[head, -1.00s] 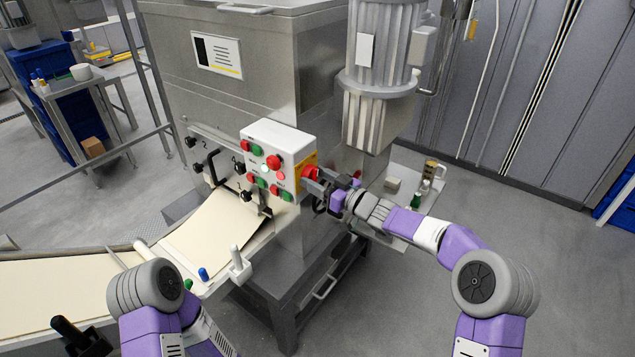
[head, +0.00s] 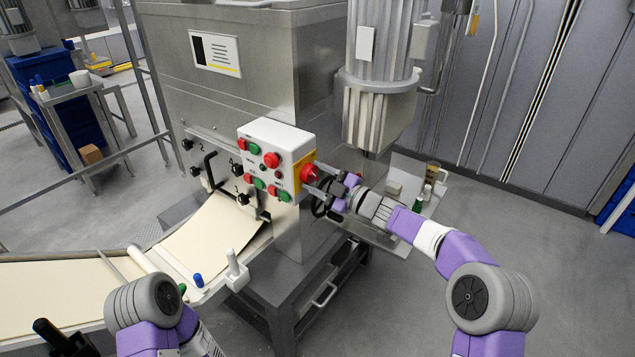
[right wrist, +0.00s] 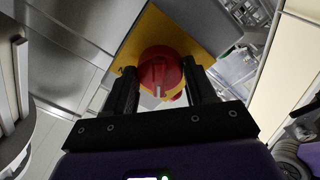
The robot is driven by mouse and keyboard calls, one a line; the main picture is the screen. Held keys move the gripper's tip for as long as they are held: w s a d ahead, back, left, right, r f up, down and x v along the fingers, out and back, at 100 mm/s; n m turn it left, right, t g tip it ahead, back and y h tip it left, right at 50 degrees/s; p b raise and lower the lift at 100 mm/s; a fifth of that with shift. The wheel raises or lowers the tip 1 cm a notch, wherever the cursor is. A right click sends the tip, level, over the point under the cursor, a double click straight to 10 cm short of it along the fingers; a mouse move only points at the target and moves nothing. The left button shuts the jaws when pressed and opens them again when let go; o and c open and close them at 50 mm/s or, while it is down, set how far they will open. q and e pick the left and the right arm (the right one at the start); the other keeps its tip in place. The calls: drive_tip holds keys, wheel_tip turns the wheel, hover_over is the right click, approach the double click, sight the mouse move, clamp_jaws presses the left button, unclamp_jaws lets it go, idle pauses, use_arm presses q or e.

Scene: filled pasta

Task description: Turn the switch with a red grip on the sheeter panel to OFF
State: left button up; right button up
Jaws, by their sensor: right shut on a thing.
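The switch with a red grip (head: 311,173) sits on a yellow plate (right wrist: 180,35) on the right side of the white sheeter panel (head: 272,140). In the right wrist view the round red grip (right wrist: 160,68) lies between the two dark fingers, with a short pale mark at its lower edge. My right gripper (head: 322,184) is shut on this grip. Any OFF lettering is too small or hidden to read.
The panel front carries several red and green buttons (head: 271,160). Black numbered handles (head: 238,171) sit left of it above the dough sheet (head: 212,235). A grey motor (head: 378,95) hangs above my right forearm. A small side shelf (head: 385,240) with bottles lies behind that forearm.

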drive_tip(key=shift+n, duration=0.7)
drive_tip(key=o, duration=1)
drive_tip(key=shift+o, duration=0.2)
drive_tip(key=shift+d, duration=0.1)
drive_tip(key=v, duration=0.7)
drive_tip(key=shift+d, duration=0.2)
drive_tip(key=shift+s, duration=0.1)
